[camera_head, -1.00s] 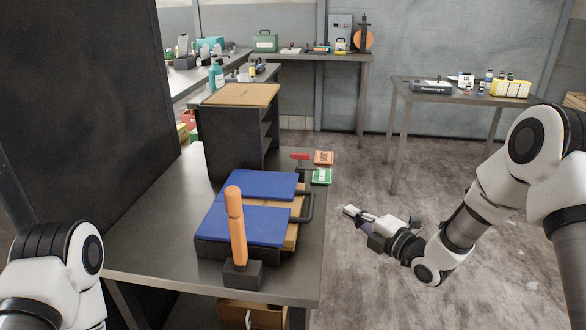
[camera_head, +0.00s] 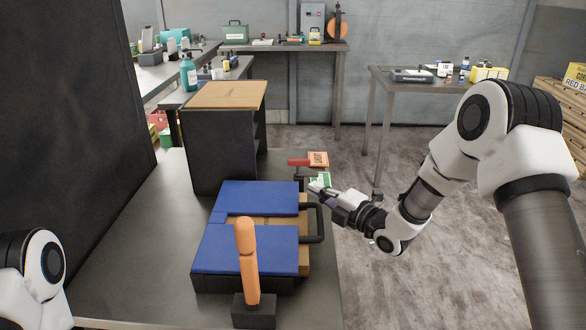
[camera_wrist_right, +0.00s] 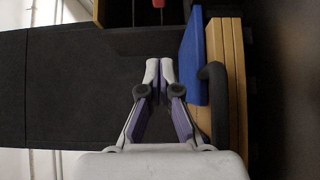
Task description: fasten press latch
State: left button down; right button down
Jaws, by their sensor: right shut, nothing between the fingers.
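A press with two blue panels (camera_head: 257,198) over a wooden body lies on the bench, with a black handle (camera_head: 318,222) on its right side. An orange upright lever (camera_head: 246,262) stands on a black block at its front. A small red-handled latch piece (camera_head: 298,162) stands behind the press. My right gripper (camera_head: 318,186) is shut and empty, just right of the press's far corner and in front of the red handle. In the right wrist view, its fingertips (camera_wrist_right: 159,70) are together left of the blue panel (camera_wrist_right: 193,55). My left gripper is out of view.
An orange card (camera_head: 318,158) and a green card (camera_head: 322,178) lie near the red handle, the green one partly behind my gripper. A dark cabinet with a wooden top (camera_head: 225,95) stands behind the press. Open floor lies right of the bench (camera_head: 120,250).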

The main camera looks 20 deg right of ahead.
jog(key=x, duration=0.7)
jog(key=shift+w+a+p, duration=0.2)
jog(key=shift+p, duration=0.1)
jog(key=w, duration=0.4)
jog(key=shift+d, duration=0.25)
jog(key=shift+w+d, duration=0.2)
jog(key=shift+w, duration=0.1)
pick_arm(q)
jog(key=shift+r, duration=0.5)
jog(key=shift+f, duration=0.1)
pick_arm(e)
jog(key=shift+f, duration=0.1)
jog(key=shift+h, duration=0.3)
jog(key=shift+a+m, duration=0.2)
jog(key=shift+m, duration=0.1)
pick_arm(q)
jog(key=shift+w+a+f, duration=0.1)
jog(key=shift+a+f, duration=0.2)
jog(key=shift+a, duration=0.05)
pick_arm(e)
jog(key=shift+t+h, duration=0.3)
